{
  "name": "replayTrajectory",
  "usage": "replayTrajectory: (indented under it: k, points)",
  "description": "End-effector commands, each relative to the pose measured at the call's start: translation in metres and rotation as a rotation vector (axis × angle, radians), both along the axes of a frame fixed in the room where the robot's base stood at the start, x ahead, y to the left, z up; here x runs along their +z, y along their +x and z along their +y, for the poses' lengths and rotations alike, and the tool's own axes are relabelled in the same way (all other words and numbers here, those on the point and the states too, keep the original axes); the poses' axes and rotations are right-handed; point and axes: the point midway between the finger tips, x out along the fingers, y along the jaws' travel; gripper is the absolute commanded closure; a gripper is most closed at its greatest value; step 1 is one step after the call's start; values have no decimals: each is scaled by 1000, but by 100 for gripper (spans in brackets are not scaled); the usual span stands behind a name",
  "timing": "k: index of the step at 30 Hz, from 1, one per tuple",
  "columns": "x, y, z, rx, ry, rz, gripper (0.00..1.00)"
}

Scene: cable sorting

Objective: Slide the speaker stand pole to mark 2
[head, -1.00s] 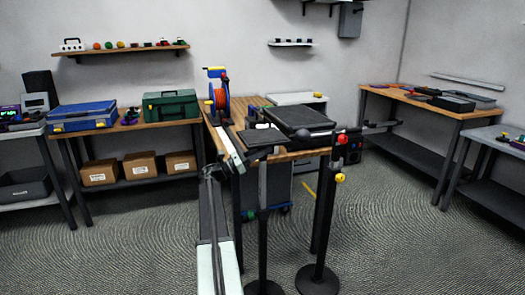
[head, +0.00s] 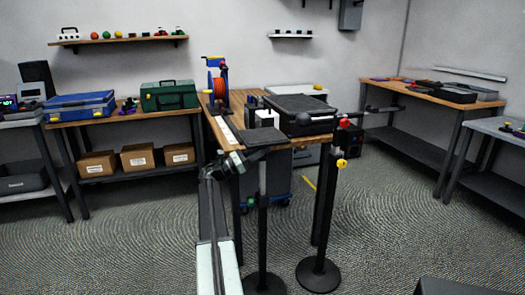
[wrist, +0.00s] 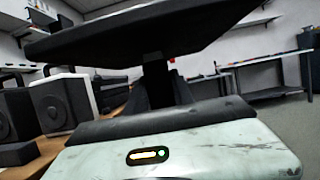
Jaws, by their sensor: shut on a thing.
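The speaker stand has a dark pole (head: 262,225) on a round base, with a flat black plate (head: 263,137) on top. In the wrist view the plate's underside (wrist: 140,28) is overhead and the black post (wrist: 157,82) drops from it to my gripper. My gripper (head: 242,161) is shut on the pole just below the plate; its fingertips are mostly hidden. A second dark post (head: 325,215) stands to the right on its own base, with a red knob (head: 345,123) above a yellow knob (head: 341,163). I cannot read any numbered mark.
A wooden bench (head: 240,97) stands behind the plate, with an orange cable reel (head: 222,85) and a black case (head: 298,110) on it. Speakers (wrist: 60,102) show at left in the wrist view. Open floor (head: 400,235) lies to the right.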

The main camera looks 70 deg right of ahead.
Motion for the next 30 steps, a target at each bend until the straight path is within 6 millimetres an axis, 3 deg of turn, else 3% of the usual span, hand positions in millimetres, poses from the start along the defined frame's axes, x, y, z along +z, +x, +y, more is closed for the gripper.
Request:
replayTrajectory:
  k: [1,2,4,17,30]
  points:
    - [2,0,0,-1,-1,3,100]
    - [2,0,0,-1,-2,3,65]
    - [2,0,0,0,-2,4,49]
    - [-3,6,5,2,-1,3,49]
    - [-30,56,46,2,-1,3,49]
